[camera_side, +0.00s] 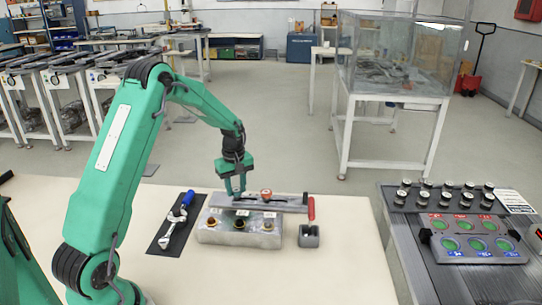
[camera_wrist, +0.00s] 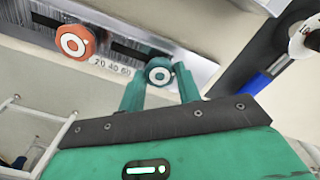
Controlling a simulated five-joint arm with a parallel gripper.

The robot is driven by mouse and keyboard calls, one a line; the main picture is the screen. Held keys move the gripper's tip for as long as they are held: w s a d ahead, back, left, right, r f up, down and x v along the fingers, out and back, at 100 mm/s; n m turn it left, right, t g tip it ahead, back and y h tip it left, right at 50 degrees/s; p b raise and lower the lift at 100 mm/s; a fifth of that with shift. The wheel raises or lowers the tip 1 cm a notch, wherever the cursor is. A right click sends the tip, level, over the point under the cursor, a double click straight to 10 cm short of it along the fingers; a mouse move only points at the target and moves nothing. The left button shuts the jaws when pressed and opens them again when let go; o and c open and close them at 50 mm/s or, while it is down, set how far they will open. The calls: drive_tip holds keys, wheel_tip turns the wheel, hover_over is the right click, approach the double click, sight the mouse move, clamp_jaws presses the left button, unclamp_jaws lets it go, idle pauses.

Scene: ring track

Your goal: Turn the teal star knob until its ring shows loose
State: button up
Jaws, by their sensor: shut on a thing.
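The teal star knob (camera_wrist: 158,69) sits on a grey ring track (camera_wrist: 195,70) in the wrist view, showing a pale ring around a dark centre. My gripper (camera_wrist: 160,82) is shut on it, one finger on each side. In the side view my gripper (camera_side: 237,190) points down at the left part of the track (camera_side: 285,205). An orange-red knob (camera_wrist: 75,41), also with a pale ring, sits farther along the track to the left in the wrist view. It also shows in the side view (camera_side: 266,193). I cannot read tight or loose.
A grey block (camera_side: 225,236) with several round fittings stands in front of the track. A red-handled tool (camera_side: 311,209) stands in a grey holder (camera_side: 309,240) at right.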

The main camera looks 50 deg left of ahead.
sight(236, 190)
drive_tip(key=shift+d+f, duration=0.15)
drive_tip(key=shift+f, duration=0.05)
drive_tip(key=o, duration=1)
drive_tip(key=shift+c, duration=0.2)
drive_tip(key=shift+r, duration=0.1)
drive_tip(key=shift+r, duration=0.1)
wheel_tip(236, 190, up, 7)
drive_tip(key=shift+f, duration=0.2)
drive_tip(key=shift+r, duration=0.5)
